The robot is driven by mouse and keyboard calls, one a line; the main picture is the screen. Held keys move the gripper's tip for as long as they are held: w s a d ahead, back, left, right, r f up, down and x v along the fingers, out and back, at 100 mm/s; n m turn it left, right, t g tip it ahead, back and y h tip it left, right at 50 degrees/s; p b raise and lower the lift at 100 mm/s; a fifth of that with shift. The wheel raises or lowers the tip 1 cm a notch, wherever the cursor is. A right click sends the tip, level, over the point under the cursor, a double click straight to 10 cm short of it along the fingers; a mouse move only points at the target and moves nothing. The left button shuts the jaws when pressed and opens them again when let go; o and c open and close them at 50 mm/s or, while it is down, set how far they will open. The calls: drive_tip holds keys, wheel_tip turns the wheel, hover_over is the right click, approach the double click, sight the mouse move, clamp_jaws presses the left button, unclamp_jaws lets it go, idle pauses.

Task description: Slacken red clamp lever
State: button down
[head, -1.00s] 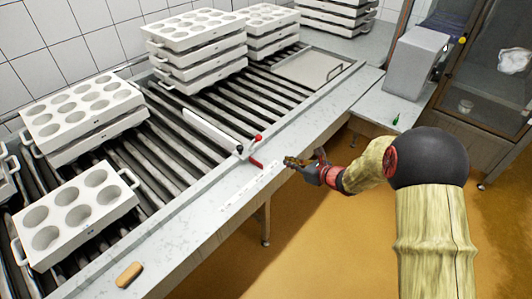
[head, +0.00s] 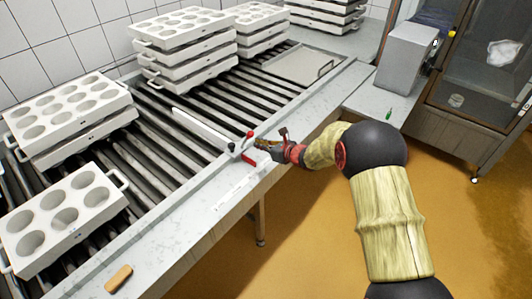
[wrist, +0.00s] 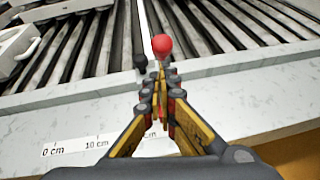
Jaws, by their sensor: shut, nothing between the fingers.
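The red clamp lever shows as a red ball knob (head: 250,134) standing up at the near edge of the roller bed, at the end of a white bar (head: 200,128). In the wrist view the red knob (wrist: 162,45) is straight ahead, just beyond my fingertips. My gripper (head: 265,144) is just right of the lever, over the white counter strip. In the wrist view its fingers (wrist: 160,78) are together and empty, and they hide the lever's lower part. Whether they touch the lever I cannot tell.
A dark knob (wrist: 140,61) sits left of the red one. A centimetre scale (wrist: 90,145) lies on the counter. Mould stacks (head: 185,45) and a six-hole mould (head: 62,215) rest on the rollers. A tan block (head: 118,278) lies at the counter's front. The counter beside the scale is clear.

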sight(250, 137)
drive_tip(key=shift+w+a+r, duration=0.15)
drive_tip(key=shift+w+a, duration=0.1)
drive_tip(key=shift+w, duration=0.05)
drive_tip(key=shift+w+a+r, duration=0.5)
drive_tip(key=shift+a+r, duration=0.2)
drive_tip(key=shift+r, duration=0.15)
drive_tip(key=shift+d+f, duration=0.1)
drive_tip(key=shift+d, duration=0.05)
